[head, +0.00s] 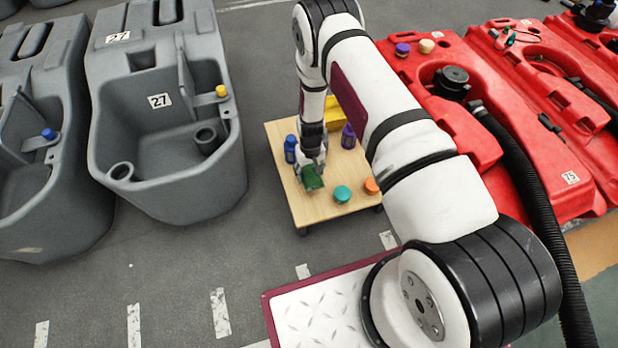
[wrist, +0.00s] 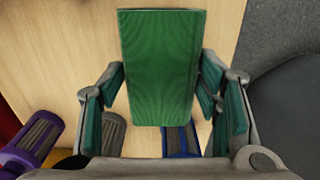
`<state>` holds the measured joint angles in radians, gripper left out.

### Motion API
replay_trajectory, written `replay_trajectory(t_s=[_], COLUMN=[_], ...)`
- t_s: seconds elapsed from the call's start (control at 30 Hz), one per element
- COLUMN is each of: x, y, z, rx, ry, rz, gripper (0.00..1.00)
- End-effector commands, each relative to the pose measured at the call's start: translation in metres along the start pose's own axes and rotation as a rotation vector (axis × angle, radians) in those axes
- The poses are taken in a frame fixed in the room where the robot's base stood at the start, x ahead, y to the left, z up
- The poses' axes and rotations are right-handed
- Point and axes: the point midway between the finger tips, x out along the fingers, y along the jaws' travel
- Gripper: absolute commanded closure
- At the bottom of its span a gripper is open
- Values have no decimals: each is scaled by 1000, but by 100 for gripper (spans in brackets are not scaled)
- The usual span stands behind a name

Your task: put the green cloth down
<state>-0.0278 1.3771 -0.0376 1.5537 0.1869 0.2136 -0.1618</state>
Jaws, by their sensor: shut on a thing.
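The green cloth (head: 313,181) looks like a flat folded rectangle and is held in my gripper (head: 311,168) over the front left part of the small wooden-topped table (head: 306,212). In the wrist view the cloth (wrist: 160,62) stands out between the two fingers of my gripper (wrist: 163,95), which are shut on it. Bare wood shows around the cloth. I cannot tell whether its lower edge touches the tabletop.
On the table, a blue bottle (head: 290,149) stands left of my gripper, a purple bottle (head: 348,137) and yellow object (head: 335,113) behind. A teal disc (head: 342,194) and orange disc (head: 371,186) lie right. Grey tanks (head: 165,120) flank left, red tanks (head: 455,120) right.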

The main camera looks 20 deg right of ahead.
Motion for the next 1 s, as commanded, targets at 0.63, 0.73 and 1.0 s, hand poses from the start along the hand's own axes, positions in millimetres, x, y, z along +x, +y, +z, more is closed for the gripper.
replay_trajectory(t_s=[0.63,0.73,1.0], x=[36,36,38], y=[0,0,0], z=[-13,-13,-13], rx=[0,0,0], ry=[0,0,0], rz=[0,0,0], gripper=[65,65,22])
